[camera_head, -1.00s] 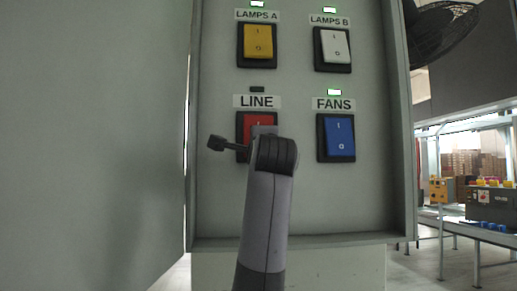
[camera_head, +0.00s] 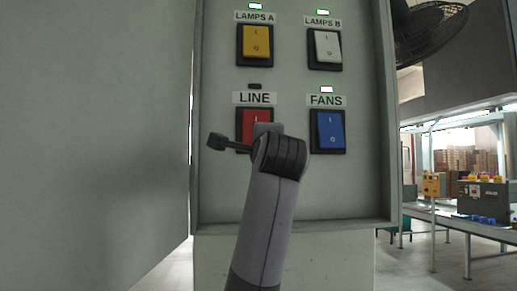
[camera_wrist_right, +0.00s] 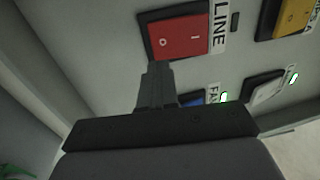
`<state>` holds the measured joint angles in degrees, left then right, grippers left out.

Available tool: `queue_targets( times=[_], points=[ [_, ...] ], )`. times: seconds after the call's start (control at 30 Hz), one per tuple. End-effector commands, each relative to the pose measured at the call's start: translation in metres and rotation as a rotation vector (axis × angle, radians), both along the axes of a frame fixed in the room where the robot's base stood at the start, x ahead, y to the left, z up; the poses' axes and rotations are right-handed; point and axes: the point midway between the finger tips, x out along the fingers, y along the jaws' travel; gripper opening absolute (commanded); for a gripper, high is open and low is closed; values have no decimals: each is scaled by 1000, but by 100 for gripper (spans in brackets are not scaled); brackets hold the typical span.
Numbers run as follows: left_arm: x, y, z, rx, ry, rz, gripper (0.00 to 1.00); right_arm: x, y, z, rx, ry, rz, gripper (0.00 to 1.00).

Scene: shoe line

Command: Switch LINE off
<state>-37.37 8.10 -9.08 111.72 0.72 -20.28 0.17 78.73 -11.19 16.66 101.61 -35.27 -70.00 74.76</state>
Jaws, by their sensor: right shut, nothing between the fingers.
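The red LINE rocker switch (camera_head: 250,120) sits at the lower left of the grey panel, partly hidden behind my right gripper (camera_head: 264,129). The small lamp (camera_head: 254,86) above the LINE label is dark. My left gripper is not in view.
The yellow LAMPS A switch (camera_head: 256,42), white LAMPS B switch (camera_head: 326,46) and blue FANS switch (camera_head: 329,131) share the panel, each with a lit green lamp. The panel has raised side edges. A fan (camera_head: 430,30) and tables (camera_head: 460,226) stand at right.

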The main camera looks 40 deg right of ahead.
Motion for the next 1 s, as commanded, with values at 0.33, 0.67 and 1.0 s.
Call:
queue_targets(
  times=[0.33,0.67,1.0],
  points=[
    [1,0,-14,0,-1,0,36,-40,25,-11,1,-1,0,0],
    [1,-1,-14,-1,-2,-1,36,-44,26,-11,0,0,-1,0],
    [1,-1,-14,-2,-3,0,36,-43,26,-12,-1,2,0,0]
  ],
)
